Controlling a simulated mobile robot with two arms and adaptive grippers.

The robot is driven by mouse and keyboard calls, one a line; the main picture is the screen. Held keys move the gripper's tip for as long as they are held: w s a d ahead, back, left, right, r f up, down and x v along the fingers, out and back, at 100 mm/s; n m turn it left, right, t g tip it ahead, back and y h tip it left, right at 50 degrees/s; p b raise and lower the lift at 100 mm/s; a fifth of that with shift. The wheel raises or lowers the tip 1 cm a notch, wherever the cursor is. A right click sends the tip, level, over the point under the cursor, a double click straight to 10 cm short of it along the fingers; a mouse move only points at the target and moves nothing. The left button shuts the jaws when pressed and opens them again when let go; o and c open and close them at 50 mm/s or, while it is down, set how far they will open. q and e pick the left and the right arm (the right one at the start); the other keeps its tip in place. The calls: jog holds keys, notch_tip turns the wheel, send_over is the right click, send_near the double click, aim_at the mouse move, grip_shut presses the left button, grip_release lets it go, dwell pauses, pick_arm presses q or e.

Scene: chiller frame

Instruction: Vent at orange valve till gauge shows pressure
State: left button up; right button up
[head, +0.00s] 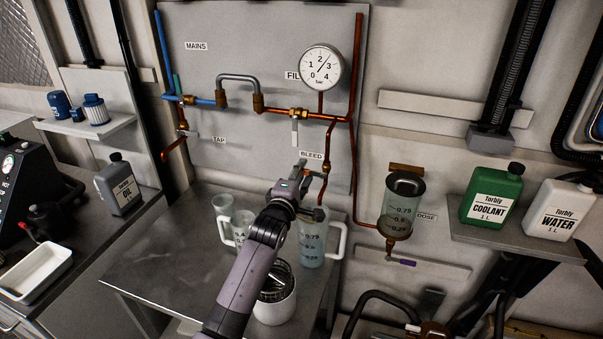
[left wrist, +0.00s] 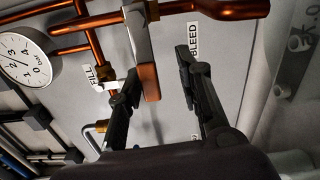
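The round white gauge (head: 321,67) hangs on the back panel, its needle pointing up and right between 2 and 3; it also shows tilted in the left wrist view (left wrist: 24,60). Beside the BLEED label (head: 311,154), my left gripper (head: 303,171) is raised at the bleed valve on the copper pipe and partly hides it. In the left wrist view, the orange-tipped grey valve lever (left wrist: 147,78) lies between the fingers of my left gripper (left wrist: 157,78). The fingers are apart, with a clear gap on the lever's right. My right gripper is not in view.
The FILL valve's pale handle (head: 295,132) hangs above. A DOSE vessel (head: 403,205) is at right.

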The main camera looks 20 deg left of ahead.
pick_arm(q)
jog(key=shift+r, duration=0.15)
jog(key=shift+s, duration=0.15)
jog(key=s, duration=1.1)
jog(key=shift+s+a, duration=0.25)
jog(key=shift+s, duration=0.1)
